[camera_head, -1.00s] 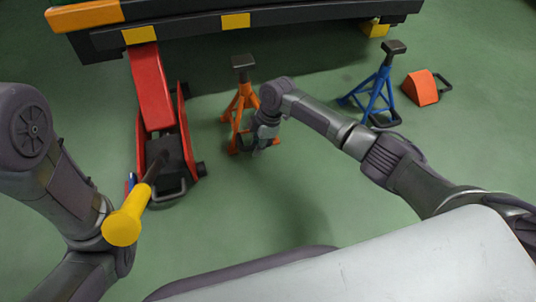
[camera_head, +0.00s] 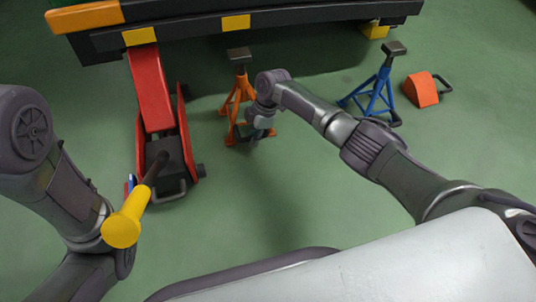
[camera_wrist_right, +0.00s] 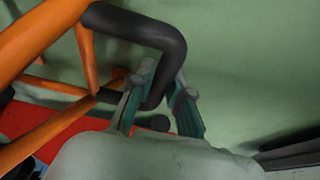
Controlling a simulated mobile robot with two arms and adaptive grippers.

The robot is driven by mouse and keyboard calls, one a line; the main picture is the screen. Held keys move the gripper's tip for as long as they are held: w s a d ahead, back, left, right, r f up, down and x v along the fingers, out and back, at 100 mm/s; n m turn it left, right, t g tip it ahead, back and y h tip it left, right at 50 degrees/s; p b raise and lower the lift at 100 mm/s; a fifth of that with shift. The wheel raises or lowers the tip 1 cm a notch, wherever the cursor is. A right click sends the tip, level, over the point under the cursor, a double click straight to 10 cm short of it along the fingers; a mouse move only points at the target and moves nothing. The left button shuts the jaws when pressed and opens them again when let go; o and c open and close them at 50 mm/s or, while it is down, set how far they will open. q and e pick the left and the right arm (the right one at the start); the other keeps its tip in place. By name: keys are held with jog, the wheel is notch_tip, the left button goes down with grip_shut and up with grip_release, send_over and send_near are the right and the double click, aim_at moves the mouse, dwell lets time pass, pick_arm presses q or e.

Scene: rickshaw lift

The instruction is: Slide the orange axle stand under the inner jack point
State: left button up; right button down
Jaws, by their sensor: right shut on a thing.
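The orange axle stand (camera_head: 228,106) stands upright on the floor, its dark top pad (camera_head: 239,55) just in front of and below the beam's right yellow patch (camera_head: 236,22). My right gripper (camera_head: 253,132) is low at the stand's near side. In the right wrist view its two fingers (camera_wrist_right: 163,100) are shut around the stand's black bent handle (camera_wrist_right: 150,35), with orange legs (camera_wrist_right: 85,55) to the left. My left arm (camera_head: 60,180) is at the left, beside the yellow grip (camera_head: 122,228) of the jack lever; its fingers cannot be made out.
The red floor jack (camera_head: 152,95) stands left of the stand, under the left yellow patch (camera_head: 138,36). A blue axle stand (camera_head: 375,92) and an orange wedge (camera_head: 422,89) are at the right. The dark beam (camera_head: 300,16) crosses the top. Floor near the stand is clear.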

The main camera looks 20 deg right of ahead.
jog(key=shift+w+a+r, duration=0.1)
jog(key=shift+w, duration=0.85)
jog(key=shift+w+a+r, duration=0.1)
jog(key=shift+w, duration=0.8)
jog(key=c, duration=1)
grip_release()
jog(key=shift+o, duration=0.2)
jog(key=shift+s+d, duration=0.1)
jog(key=shift+f, duration=0.1)
jog(key=p+v, duration=0.7)
jog(key=v, duration=0.1)
jog(key=shift+r, duration=0.25)
jog(key=shift+s+d, duration=0.1)
jog(key=shift+s, duration=0.05)
